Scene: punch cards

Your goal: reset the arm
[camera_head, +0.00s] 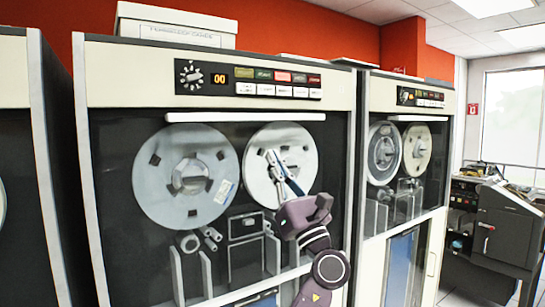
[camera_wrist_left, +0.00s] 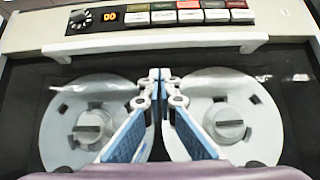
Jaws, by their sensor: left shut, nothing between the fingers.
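My left gripper (camera_head: 273,158) is in front of the right-hand reel of the tape machine in the head view. In the left wrist view the two blue-padded fingers of the gripper (camera_wrist_left: 159,78) meet at their tips with nothing between them. They point at the gap between the two reels, toward the front of the machine (camera_head: 345,130). The left reel (camera_head: 170,165) and the right reel (camera_head: 300,150) both show behind dark glass. I cannot tell whether the fingers touch the glass. My right gripper is not in view.
A control panel with a dial, a lit display and buttons (camera_head: 278,82) is above the reels, with a white handle bar (camera_head: 245,116) below it. A second tape machine (camera_head: 455,115) stands to the right. A white box (camera_head: 175,25) lies on top. Dark equipment (camera_head: 502,228) stands far right.

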